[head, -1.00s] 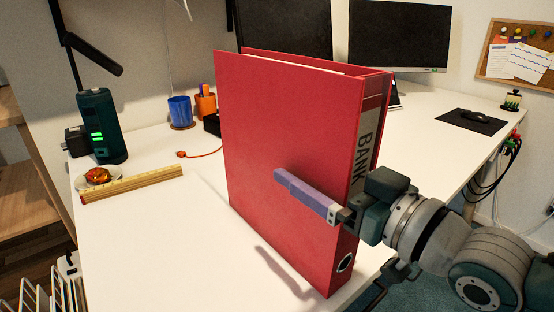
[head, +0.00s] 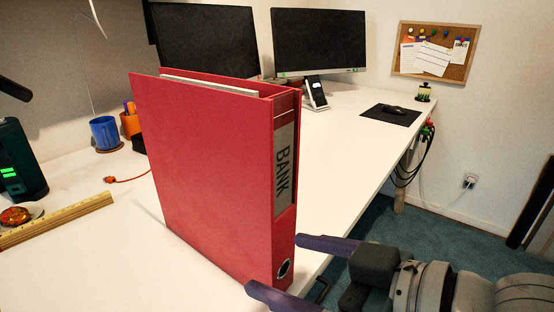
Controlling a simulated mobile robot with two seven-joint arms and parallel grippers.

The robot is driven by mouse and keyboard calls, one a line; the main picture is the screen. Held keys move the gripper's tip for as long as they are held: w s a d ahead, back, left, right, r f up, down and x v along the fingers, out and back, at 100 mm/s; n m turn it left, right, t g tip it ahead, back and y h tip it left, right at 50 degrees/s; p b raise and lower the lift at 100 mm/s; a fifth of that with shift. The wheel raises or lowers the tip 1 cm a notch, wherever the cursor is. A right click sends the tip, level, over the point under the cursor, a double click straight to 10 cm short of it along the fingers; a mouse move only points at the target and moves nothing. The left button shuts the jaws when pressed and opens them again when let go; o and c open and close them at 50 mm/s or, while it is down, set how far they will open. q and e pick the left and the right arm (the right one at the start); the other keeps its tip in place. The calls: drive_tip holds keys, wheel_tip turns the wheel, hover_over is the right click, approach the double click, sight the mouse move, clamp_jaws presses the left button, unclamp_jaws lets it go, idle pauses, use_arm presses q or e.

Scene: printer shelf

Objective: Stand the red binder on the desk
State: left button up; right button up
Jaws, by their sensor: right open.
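The red binder (head: 205,165) stands upright on the white desk (head: 90,240), close to its right front edge. Its spine, with a label reading BANK (head: 283,170) and a finger hole near the bottom, faces right. My right gripper (head: 285,265) is at the lower right, its two purple fingers spread apart and pointing left toward the bottom of the spine. It holds nothing. I cannot tell whether a fingertip touches the binder. My left gripper is not in view.
Two monitors (head: 318,42) stand at the back, with a phone on a stand (head: 314,93). A blue cup (head: 104,132), an orange cup (head: 131,123), a wooden ruler (head: 55,220) and a dark green device (head: 20,160) lie left. A mouse pad (head: 390,115) is at right.

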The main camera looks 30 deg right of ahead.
drive_tip(key=s+d+f+m+g+h, duration=0.1)
drive_tip(key=s+g+h, duration=0.3)
drive_tip(key=s+g, duration=0.5)
drive_tip(key=s, duration=0.5)
drive_tip(key=shift+s+f+m, duration=0.15)
drive_tip(key=shift+f+m, duration=0.2)
drive_tip(key=shift+m, duration=0.05)
drive_tip(key=shift+s+d, duration=0.1)
